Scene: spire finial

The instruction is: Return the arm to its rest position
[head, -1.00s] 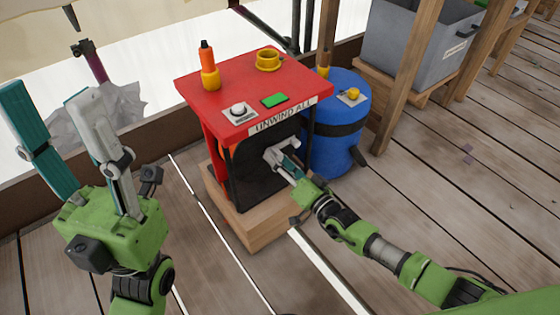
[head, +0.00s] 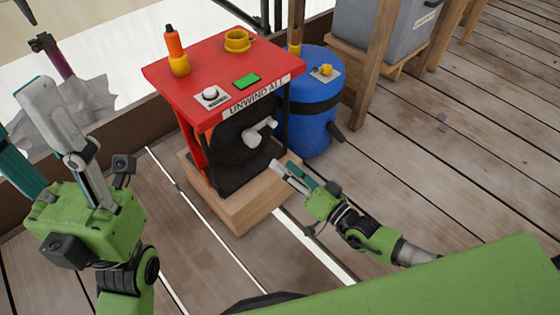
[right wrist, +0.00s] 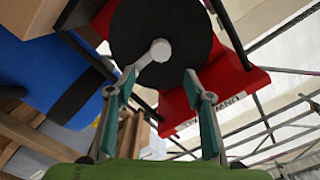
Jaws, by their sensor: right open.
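My right gripper (head: 287,169) is open and empty, just in front of the lower right part of the red-topped unit (head: 205,62). A grey crank handle (head: 259,132) on a black drum is on the unit's front, apart from my fingers. In the right wrist view, the open fingers (right wrist: 160,78) frame the handle's round knob (right wrist: 160,50), with the black disc (right wrist: 185,25) behind it. My left gripper (head: 28,125) is open and empty at the left, well away from the unit; its fingertips are partly at the picture's edge.
The unit stands on a wooden block (head: 235,212). An orange-yellow bottle (head: 177,52), a yellow ring cup (head: 237,40), a green pad (head: 247,81) and a white button (head: 210,94) are on top. A blue barrel (head: 310,110) stands beside it. Planks at right (head: 450,160) are clear.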

